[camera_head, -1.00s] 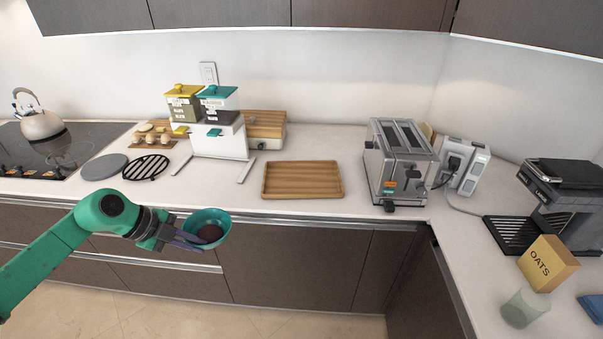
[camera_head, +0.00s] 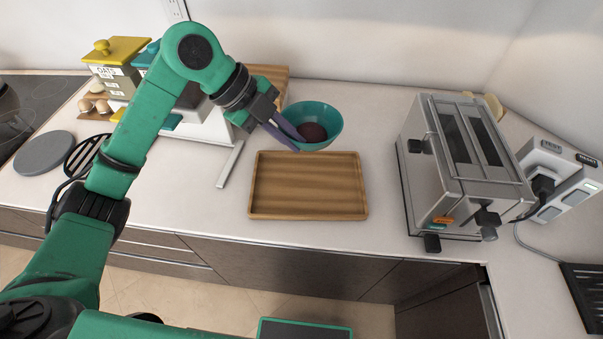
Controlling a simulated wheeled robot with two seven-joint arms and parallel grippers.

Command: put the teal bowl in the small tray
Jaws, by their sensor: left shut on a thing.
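The teal bowl (camera_head: 326,113) holds a dark reddish round item (camera_head: 311,132) and is slightly tilted. My left gripper (camera_head: 290,137) is shut on the bowl's left rim. The bowl appears just above and behind the small wooden tray (camera_head: 308,209), in line with its back edge in the picture. The exact height of the bowl over the counter is hard to tell. The tray is rectangular, empty, and lies flat near the counter's front edge. My right gripper is not in view.
A silver toaster (camera_head: 455,165) stands right of the tray, with a white outlet block (camera_head: 560,185) beyond it. The dispenser stand's foot (camera_head: 230,165) reaches out left of the tray. My left arm hides part of the dispenser. Counter right of the bowl is clear.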

